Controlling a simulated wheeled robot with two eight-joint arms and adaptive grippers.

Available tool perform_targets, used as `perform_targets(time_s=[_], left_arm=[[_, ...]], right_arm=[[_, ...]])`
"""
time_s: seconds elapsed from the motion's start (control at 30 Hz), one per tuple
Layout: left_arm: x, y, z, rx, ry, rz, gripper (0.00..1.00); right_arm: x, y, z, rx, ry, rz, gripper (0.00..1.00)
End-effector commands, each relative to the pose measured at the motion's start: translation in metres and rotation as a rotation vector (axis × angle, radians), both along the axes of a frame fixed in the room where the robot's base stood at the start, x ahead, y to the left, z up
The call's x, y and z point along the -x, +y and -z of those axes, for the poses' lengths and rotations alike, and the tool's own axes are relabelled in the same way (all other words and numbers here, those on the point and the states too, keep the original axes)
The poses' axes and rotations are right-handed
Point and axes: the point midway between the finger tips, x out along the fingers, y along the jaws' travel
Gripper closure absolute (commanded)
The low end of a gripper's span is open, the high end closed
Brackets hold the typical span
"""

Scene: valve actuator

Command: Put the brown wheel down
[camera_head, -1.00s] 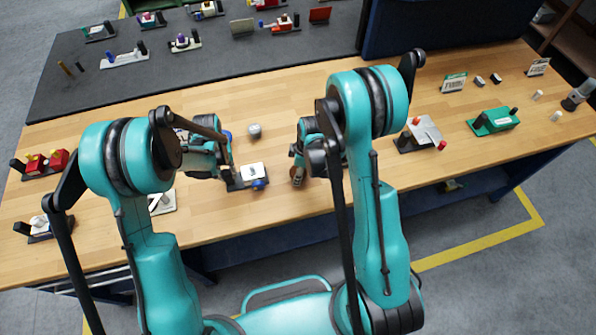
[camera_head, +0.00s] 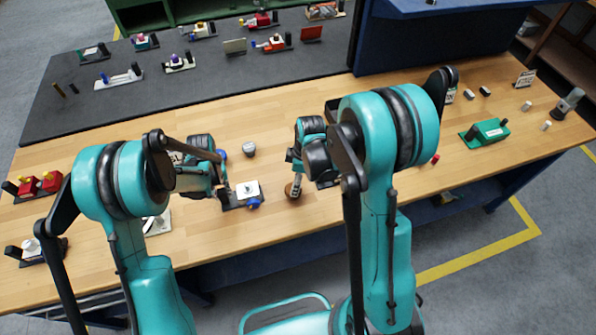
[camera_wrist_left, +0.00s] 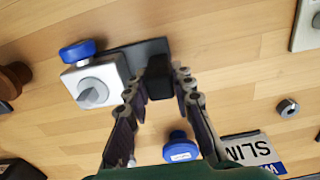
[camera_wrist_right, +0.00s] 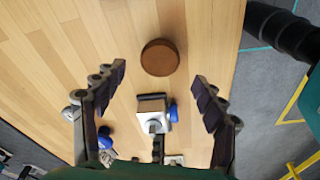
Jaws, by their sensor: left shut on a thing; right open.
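The brown wheel (camera_wrist_right: 160,57) is a round disc lying flat on the wooden table, apart from the white valve unit. It also shows at the left edge of the left wrist view (camera_wrist_left: 14,78) and partly behind my gripper in the head view (camera_head: 289,190). My right gripper (camera_wrist_right: 160,74) is open above it, fingers spread to either side, with nothing between them. My left gripper (camera_wrist_left: 162,84) is shut on the black post (camera_wrist_left: 159,68) of the valve unit (camera_wrist_left: 92,86), which has a white body, a grey knob and a blue wheel (camera_wrist_left: 78,50).
A loose blue wheel (camera_wrist_left: 181,150) and a grey part (camera_head: 249,149) lie near my left gripper. The table (camera_head: 330,232) is clear in front of the wheel.

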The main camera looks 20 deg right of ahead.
Motion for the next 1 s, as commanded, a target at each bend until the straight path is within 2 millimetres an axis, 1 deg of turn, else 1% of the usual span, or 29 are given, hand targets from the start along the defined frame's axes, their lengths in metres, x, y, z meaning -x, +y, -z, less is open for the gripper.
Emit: perform_targets(time_s=[0.03,0.2,0.37,0.47,0.57,0.67,0.8,1.0], left_arm=[[0.0,0.0,0.001,0.001,-0.002,0.0,1.0],[-0.001,0.0,0.0,0.001,-0.002,0.0,1.0],[-0.001,0.0,0.0,0.001,-0.002,0.0,1.0],[-0.001,0.0,0.0,0.001,-0.002,0.0,1.0],[-0.001,0.0,0.0,0.001,-0.002,0.0,1.0],[-0.001,0.0,0.0,0.001,-0.002,0.0,1.0],[-0.001,0.0,0.0,0.001,-0.002,0.0,1.0],[-0.001,0.0,0.0,0.0,-0.002,0.0,1.0]], right_arm=[[0.001,-0.002,-0.011,0.0,0.0,0.001,0.29],[0.002,-0.006,-0.037,0.0,0.0,0.002,0.29],[0.003,-0.007,-0.05,0.0,-0.001,0.005,0.29],[0.006,-0.008,-0.06,0.002,-0.013,0.036,0.29],[0.012,-0.009,-0.078,0.006,-0.036,0.11,0.29],[0.023,-0.01,-0.102,0.006,-0.074,0.222,0.29],[0.043,-0.012,-0.135,-0.008,-0.14,0.408,0.29],[0.076,-0.015,-0.171,-0.059,-0.236,0.663,0.29]])
